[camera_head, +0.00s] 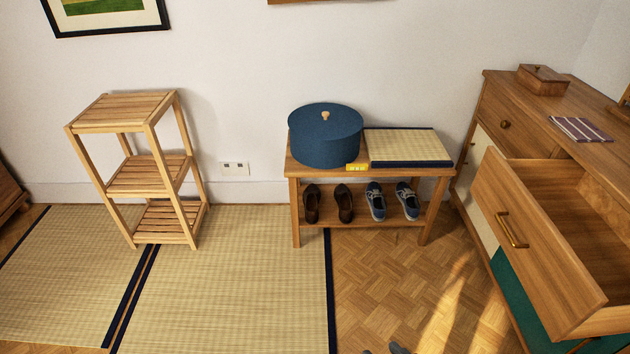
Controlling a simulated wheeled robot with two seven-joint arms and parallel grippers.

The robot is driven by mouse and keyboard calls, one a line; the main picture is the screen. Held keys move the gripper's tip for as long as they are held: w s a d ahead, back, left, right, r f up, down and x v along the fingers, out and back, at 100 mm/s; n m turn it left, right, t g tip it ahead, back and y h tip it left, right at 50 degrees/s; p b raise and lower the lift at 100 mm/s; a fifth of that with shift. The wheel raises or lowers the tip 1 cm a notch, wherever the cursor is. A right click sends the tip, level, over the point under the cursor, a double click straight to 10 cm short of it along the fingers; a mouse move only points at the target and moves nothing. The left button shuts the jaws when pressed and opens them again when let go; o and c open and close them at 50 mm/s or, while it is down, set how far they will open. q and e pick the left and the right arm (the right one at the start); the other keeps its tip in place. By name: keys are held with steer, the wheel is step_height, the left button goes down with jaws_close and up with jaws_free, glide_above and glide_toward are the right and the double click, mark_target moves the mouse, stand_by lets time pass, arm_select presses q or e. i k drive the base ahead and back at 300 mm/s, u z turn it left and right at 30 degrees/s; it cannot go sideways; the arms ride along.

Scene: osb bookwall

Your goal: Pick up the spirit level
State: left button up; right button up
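A small yellow block with dark markings (357,167) lies on top of the wooden bench (293,172), by the lower right side of a round dark blue box (325,138). It may be the end of the spirit level; I cannot tell whether more of it is hidden behind the box. No other spirit level shows. Small dark grey shapes (398,348) at the bottom edge, right of centre, may be the tips of my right gripper, far from the bench in the picture. They are cut off by the frame. My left gripper is not in view.
A straw mat with dark edges (405,146) lies on the bench's right part. Shoes (376,201) stand on its lower shelf. An open drawer (540,240) juts from the dresser at right. A slatted shelf (125,110) stands left. The floor before the bench is clear.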

mark_target(349, 167)
steer(key=u, duration=0.6)
steer(key=i, duration=1.65)
steer(key=z, duration=1.3)
steer(key=i, duration=0.75)
steer(key=z, duration=0.1)
